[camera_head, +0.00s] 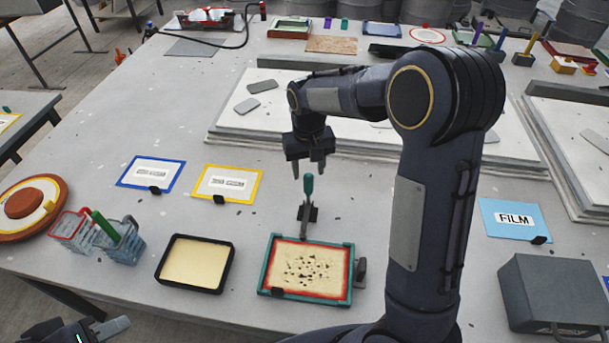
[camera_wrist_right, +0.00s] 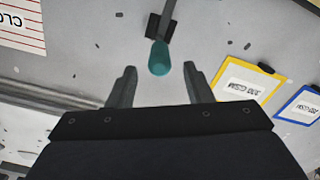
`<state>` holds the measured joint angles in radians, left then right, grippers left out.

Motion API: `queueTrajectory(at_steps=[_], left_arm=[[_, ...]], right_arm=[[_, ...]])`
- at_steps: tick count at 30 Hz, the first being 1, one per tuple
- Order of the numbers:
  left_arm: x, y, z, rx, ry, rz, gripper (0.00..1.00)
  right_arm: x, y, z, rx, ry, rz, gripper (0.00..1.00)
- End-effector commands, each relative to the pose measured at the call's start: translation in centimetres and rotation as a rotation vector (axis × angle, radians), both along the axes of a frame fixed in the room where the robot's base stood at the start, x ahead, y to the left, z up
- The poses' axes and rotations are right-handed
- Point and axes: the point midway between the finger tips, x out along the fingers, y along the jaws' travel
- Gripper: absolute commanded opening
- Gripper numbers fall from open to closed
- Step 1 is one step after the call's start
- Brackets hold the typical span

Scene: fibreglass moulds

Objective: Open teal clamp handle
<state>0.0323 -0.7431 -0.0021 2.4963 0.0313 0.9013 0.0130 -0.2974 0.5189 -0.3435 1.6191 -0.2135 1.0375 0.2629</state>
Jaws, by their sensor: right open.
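The teal clamp handle (camera_head: 308,184) stands upright on a metal clamp lever (camera_head: 306,212) behind a teal-framed mould (camera_head: 305,239) with a red inner border. My right gripper (camera_head: 311,168) is open and empty, pointing down right above the handle. In the right wrist view the handle's rounded end (camera_wrist_right: 159,58) shows just beyond and between the spread fingertips of my right gripper (camera_wrist_right: 157,72); neither finger visibly touches it. My left gripper (camera_head: 97,330) shows only partly at the bottom left edge, and its opening cannot be judged.
A black tray with cream filling (camera_head: 196,262) lies left of the mould. Yellow (camera_head: 228,183) and blue (camera_head: 150,172) framed cards lie behind it. A wire basket (camera_head: 121,245) stands at left, a grey box (camera_head: 552,296) at right. A low white slab (camera_head: 230,130) lies behind the clamp.

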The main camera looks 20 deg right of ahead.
Motion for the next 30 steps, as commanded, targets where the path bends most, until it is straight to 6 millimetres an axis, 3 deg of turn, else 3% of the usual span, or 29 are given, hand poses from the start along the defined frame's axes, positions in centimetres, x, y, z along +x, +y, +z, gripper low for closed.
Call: queueTrajectory(at_steps=[6,12,22,30], left_arm=[[0.0,0.0,0.6,0.000,0.000,0.000,0.34],[0.0,0.0,0.9,0.000,0.000,0.000,0.34],[0.0,0.0,0.9,0.000,0.000,0.000,0.34],[0.0,0.0,0.9,0.000,0.000,0.000,0.34]], right_arm=[[-0.1,0.0,-3.7,0.000,0.005,-0.001,0.46],[-0.1,0.0,-6.0,0.001,0.004,0.000,0.46],[-0.1,0.0,-6.5,0.001,0.001,0.000,0.46],[-0.1,0.0,-6.5,0.001,0.000,0.000,0.13]])
